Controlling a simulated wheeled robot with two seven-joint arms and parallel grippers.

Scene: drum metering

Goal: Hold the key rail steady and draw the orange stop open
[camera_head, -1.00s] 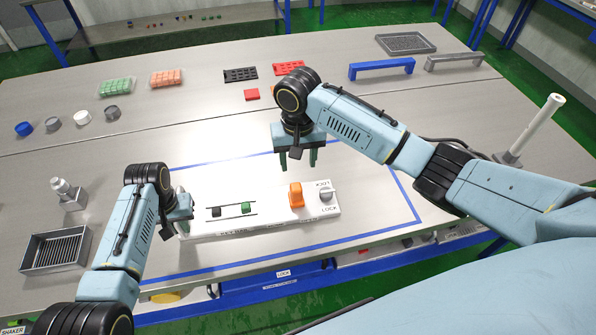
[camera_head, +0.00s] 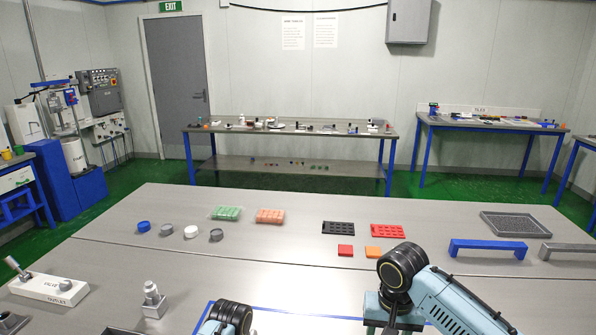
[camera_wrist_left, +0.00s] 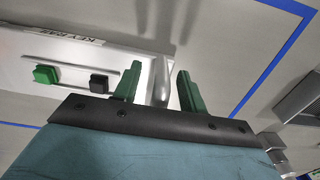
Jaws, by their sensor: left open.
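In the left wrist view, the white key rail (camera_wrist_left: 25,52) carries a green block (camera_wrist_left: 46,74) and a black block (camera_wrist_left: 98,82) on its slot. A grey upright post (camera_wrist_left: 161,84) at the rail's end stands between the two green fingers of my left gripper (camera_wrist_left: 155,88). The fingers are open, with a visible gap on the right side of the post. In the head view my right gripper (camera_head: 393,326) is cut off by the bottom edge, so its fingertips are hidden. The orange stop is in neither current view.
A white lever block (camera_head: 48,289) and a metal fitting (camera_head: 153,300) stand on the table's left. Farther back are several round caps (camera_head: 191,231), green (camera_head: 227,213) and orange (camera_head: 270,216) trays, black (camera_head: 346,228) and red (camera_head: 387,231) racks and a blue handle (camera_head: 488,247).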

